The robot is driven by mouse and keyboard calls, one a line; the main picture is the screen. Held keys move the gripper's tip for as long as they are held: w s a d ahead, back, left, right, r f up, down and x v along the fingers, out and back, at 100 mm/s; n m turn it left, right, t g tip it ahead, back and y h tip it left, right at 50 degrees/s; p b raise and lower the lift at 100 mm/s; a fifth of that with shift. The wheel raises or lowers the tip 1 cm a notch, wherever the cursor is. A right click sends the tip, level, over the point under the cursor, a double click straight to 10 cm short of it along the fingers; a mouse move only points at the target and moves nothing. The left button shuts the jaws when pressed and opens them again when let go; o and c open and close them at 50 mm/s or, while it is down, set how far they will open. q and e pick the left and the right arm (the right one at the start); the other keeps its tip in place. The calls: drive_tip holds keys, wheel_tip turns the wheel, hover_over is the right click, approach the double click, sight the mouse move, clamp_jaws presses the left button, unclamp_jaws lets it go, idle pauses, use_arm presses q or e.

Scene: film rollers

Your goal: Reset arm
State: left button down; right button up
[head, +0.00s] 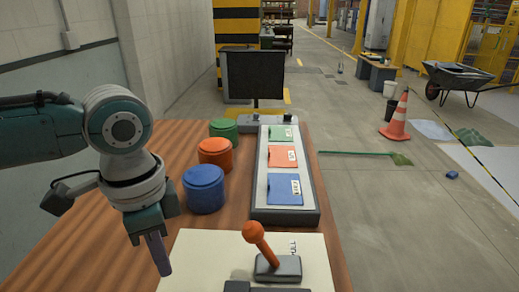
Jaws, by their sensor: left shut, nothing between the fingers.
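My left gripper (159,254) points down over the front left of the wooden table (110,235). It is shut and empty, left of a white sheet (205,260). On the sheet stands an orange-handled lever (259,243) on a dark base, its handle tilted to the upper left. My left arm comes in from the left edge. My right gripper does not show.
Blue (204,190), orange (215,155) and green (224,130) round containers stand in a row behind my gripper. Right of them lies a grey tray (310,208) with green, orange and blue cloth-like pieces. A dark monitor (253,74) stands behind. A wall (150,60) is at left.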

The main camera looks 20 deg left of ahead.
use_arm(q)
drive_tip(key=s+d+r+n+t+h+p, duration=0.25)
drive_tip(key=s+d+r+p, duration=0.3)
drive_tip(key=s+d, duration=0.55)
drive_tip(key=s+a+r+n+t+y+p, duration=0.1)
drive_tip(key=s+a+r+n+y+p, duration=0.15)
drive_tip(key=s+a+r+n, duration=0.4)
wheel_tip(320, 180, up, 37)
drive_tip(key=w+a+m+p, duration=0.1)
drive_tip(key=p, duration=3.5)
drive_tip(key=shift+w+a+m+p, duration=0.15)
drive_tip(key=shift+w+m+p, duration=0.1)
drive_tip(key=shift+m+p, duration=0.15)
